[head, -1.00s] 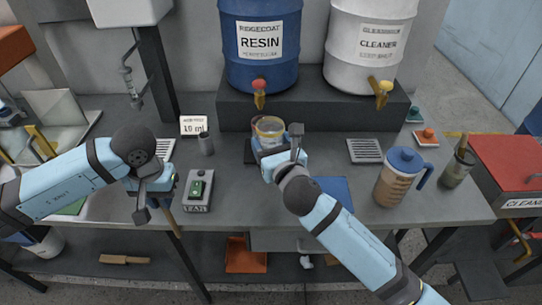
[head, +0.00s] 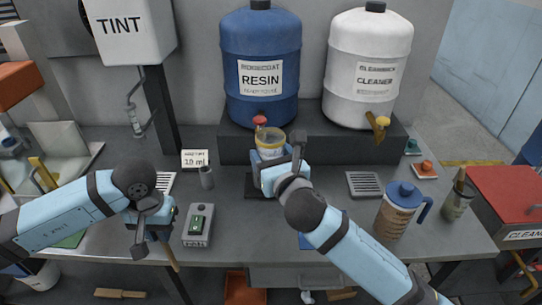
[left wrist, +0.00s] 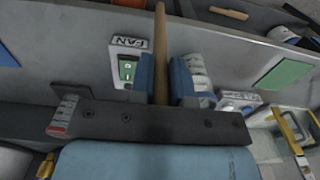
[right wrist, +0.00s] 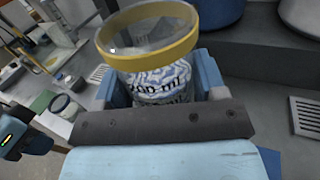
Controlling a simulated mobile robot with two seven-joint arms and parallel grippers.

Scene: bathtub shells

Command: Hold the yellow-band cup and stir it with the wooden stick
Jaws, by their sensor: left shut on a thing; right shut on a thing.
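The yellow-band cup (head: 270,143) is a clear cup with a yellow rim band and printed marks. My right gripper (head: 284,165) is shut on it, in front of the blue RESIN drum's tap. In the right wrist view the cup (right wrist: 150,40) stands upright between the fingers. The wooden stick (left wrist: 160,50) is upright in the left wrist view, between the blue fingers of my left gripper (left wrist: 167,80). In the head view the stick (head: 173,256) hangs below my left gripper (head: 150,222), over the bench's front edge, well left of the cup.
The blue RESIN drum (head: 262,45) and white CLEANER drum (head: 368,50) stand on a dark step. A FAN switch box (head: 198,225) lies between the grippers. A brown jug with blue lid (head: 398,212) stands right, with a jar (head: 458,200) beyond.

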